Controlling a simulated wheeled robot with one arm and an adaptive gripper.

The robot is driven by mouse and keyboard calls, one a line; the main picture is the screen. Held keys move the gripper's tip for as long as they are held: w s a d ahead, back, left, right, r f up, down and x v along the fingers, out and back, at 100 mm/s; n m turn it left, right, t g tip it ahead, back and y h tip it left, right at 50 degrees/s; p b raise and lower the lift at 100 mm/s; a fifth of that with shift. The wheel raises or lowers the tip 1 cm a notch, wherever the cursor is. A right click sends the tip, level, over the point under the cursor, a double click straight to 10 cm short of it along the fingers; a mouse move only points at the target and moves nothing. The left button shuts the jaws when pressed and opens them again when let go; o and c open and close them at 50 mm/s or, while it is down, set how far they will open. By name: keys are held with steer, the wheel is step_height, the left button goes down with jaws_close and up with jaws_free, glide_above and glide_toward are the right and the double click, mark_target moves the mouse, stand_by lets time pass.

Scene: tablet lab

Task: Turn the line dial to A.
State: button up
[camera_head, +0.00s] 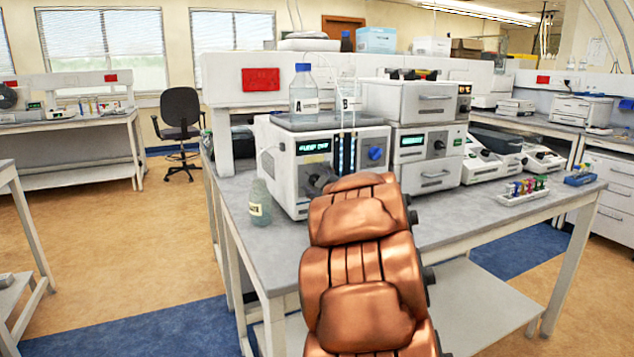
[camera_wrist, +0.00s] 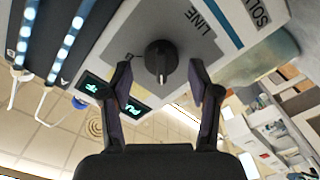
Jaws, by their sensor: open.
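The line dial (camera_wrist: 161,58) is a round black knob on a grey panel, beside the word LINE in the wrist view. A letter B shows to its left; I cannot make out an A by the dial. A pale mark seems to point toward the bottom of the picture. My gripper (camera_wrist: 160,70) is open, with one finger on either side of the dial; I cannot tell whether they touch it. In the head view the dial is not clear, and my copper-coloured arm reaches up to the front of the white instrument (camera_head: 285,168) on the bench.
A blue knob (camera_head: 375,153) and lit displays (camera_head: 313,147) are on the instrument's front. Bottles marked A (camera_head: 303,92) and B stand on top. A green-grey bottle (camera_head: 260,203) stands to its left. A rack of coloured vials (camera_head: 523,192) is on the bench at right.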

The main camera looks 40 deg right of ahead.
mark_target(312, 141)
step_height(312, 141, up, 10)
steer(key=shift+f, duration=0.1)
stand_by(0.4)
steer(key=shift+s, duration=0.1)
stand_by(0.4)
